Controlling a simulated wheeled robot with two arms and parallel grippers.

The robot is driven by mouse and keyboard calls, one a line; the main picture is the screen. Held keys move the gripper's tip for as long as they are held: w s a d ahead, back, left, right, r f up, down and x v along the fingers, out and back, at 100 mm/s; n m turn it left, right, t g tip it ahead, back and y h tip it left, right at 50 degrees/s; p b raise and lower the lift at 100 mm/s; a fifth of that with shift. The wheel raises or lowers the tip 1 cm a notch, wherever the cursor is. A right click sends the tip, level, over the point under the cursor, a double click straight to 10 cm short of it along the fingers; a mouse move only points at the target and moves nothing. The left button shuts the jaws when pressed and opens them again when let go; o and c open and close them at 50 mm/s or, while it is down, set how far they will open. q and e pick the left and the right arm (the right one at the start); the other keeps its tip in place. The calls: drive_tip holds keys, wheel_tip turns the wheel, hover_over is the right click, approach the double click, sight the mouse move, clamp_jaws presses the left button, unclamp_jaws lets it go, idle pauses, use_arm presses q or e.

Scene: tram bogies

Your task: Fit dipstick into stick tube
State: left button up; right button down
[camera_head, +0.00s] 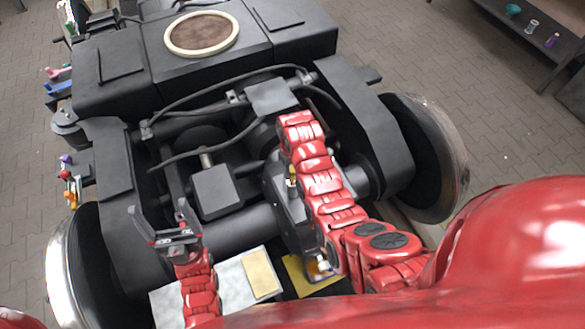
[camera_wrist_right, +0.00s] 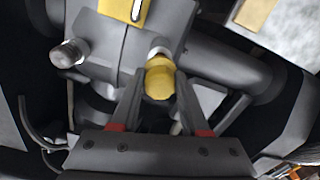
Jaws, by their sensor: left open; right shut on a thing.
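The dipstick's yellow head (camera_wrist_right: 160,80) is between the fingertips of my right gripper (camera_wrist_right: 160,84) in the right wrist view, and the gripper is shut on it. My left gripper (camera_head: 166,217) is open and empty above the bogie frame.
A grey stub (camera_wrist_right: 68,54) stands on the housing left of the dipstick. Hoses (camera_head: 200,97) and crossbars span the bogie, with wheels (camera_head: 425,155) at both sides. A light plate (camera_head: 210,285) with a tan pad (camera_head: 261,275) and a yellow sheet (camera_head: 305,280) lie at the front.

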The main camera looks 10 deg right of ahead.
drive_tip(key=shift+f+b, duration=1.4)
drive_tip(key=shift+f, duration=1.2)
drive_tip(key=shift+c, duration=1.6)
unclamp_jaws()
drive_tip(key=shift+r, duration=0.1)
drive_tip(key=shift+w+r, duration=0.15)
drive_tip(key=shift+r, duration=0.35)
wheel_tip(320, 180, up, 4)
drive_tip(key=shift+r+b, duration=0.25)
drive_tip(key=shift+b, duration=0.45)
wheel_tip(320, 180, up, 12)
drive_tip(key=p, duration=1.1)
drive_tip(key=shift+f, duration=0.15)
